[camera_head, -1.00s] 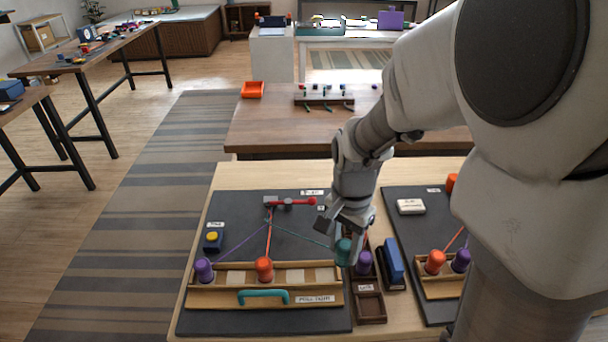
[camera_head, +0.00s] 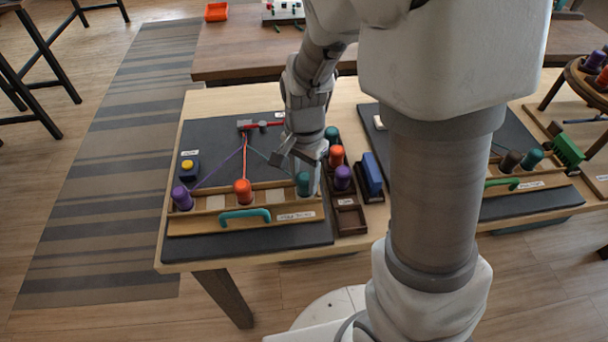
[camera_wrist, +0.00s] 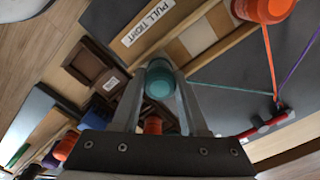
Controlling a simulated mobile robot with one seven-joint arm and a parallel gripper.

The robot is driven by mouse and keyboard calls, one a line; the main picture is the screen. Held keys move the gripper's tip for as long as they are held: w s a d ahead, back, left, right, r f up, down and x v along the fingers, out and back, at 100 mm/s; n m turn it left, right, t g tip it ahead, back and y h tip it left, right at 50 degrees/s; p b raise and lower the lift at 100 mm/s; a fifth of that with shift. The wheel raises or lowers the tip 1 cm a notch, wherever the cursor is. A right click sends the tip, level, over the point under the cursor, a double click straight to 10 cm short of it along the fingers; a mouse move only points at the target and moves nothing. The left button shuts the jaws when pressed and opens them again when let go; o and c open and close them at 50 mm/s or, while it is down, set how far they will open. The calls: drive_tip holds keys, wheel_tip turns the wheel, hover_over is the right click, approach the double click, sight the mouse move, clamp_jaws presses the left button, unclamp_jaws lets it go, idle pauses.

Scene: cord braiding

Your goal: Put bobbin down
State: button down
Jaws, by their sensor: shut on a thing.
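My gripper (camera_head: 306,176) is shut on a teal bobbin (camera_head: 303,184) at the right end of the wooden tray (camera_head: 185,226). The bobbin is upright; I cannot tell whether its base touches the tray. In the wrist view the teal bobbin (camera_wrist: 159,80) sits between the two fingers. A teal cord runs from it to the grey and red clamp (camera_head: 247,126). A purple bobbin (camera_head: 182,198) stands at the tray's left end, and an orange bobbin (camera_head: 243,191) stands near its middle. Both have cords to the clamp. Pale pads show between the bobbins.
A dark brown rack (camera_head: 349,221) to the right holds loose bobbins, close beside my gripper. A blue block (camera_head: 371,174) stands beyond it. A teal handle (camera_head: 245,216) is on the tray's front.

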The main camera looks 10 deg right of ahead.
sight(305, 177)
drive_tip(key=shift+f, duration=0.2)
drive_tip(key=shift+c, duration=2.2)
unclamp_jaws()
wheel_tip(305, 177, up, 13)
drive_tip(key=p, duration=0.3)
drive_tip(key=s+d+r+n+t, duration=0.4)
drive_tip(key=s+r+n+t, duration=0.1)
drive_tip(key=s+r+n, duration=0.5)
drive_tip(key=shift+s+r+t, duration=0.2)
drive_tip(key=shift+s+t, duration=0.1)
drive_tip(key=shift+s, duration=0.8)
